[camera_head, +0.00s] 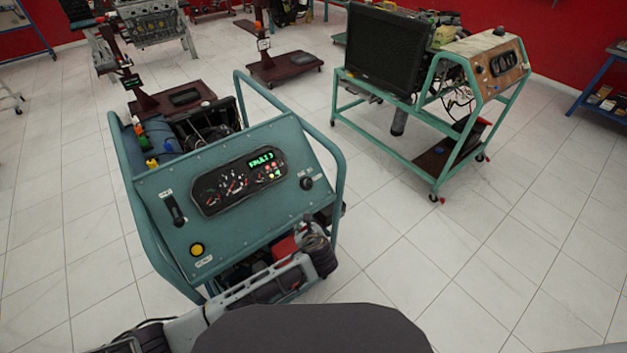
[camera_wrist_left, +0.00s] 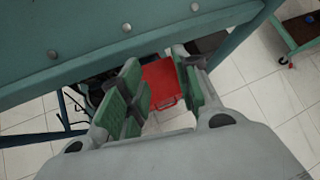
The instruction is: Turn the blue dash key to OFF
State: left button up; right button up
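The blue-green dash panel (camera_head: 200,245) tops an engine trainer at the left-centre of the head view. Its black round key switch (camera_head: 306,183) sits at the panel's right, beside the gauge cluster (camera_head: 238,181); which position it points to is too small to tell. My left gripper (camera_head: 318,242) is low at the panel's front right corner, below the key and apart from it. In the left wrist view the gripper (camera_wrist_left: 157,64) is open and empty, with the panel's underside edge (camera_wrist_left: 120,45) ahead. The key is not in that view. My right gripper is not in view.
The panel also has a yellow button (camera_head: 197,249) and a black lever switch (camera_head: 174,209). A tubular frame rail (camera_head: 338,165) runs along its right side. A red box (camera_wrist_left: 162,82) lies beneath the panel. A green trainer cart (camera_head: 385,138) stands at back right; the tiled floor between is clear.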

aim_at(311, 184)
pick_arm(q)
jog(key=d+r+m+t+p, duration=0.1)
jog(key=d+r+m+t, duration=0.3)
jog(key=r+m, duration=0.6)
notch_tip(311, 184, up, 3)
jog(key=shift+d+f+p, duration=0.15)
jog(key=shift+d+p, duration=0.05)
jog(key=shift+p, duration=0.15)
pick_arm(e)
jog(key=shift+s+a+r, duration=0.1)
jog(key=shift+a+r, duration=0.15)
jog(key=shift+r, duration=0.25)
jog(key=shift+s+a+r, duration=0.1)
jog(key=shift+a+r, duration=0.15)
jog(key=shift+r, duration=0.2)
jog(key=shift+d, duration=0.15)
pick_arm(q)
jog(key=x, duration=1)
jog(key=shift+w+a+p, duration=0.2)
jog(key=shift+w+p, duration=0.1)
jog(key=shift+w, duration=0.05)
jog(key=shift+x, duration=1.5)
jog(key=shift+w, duration=0.1)
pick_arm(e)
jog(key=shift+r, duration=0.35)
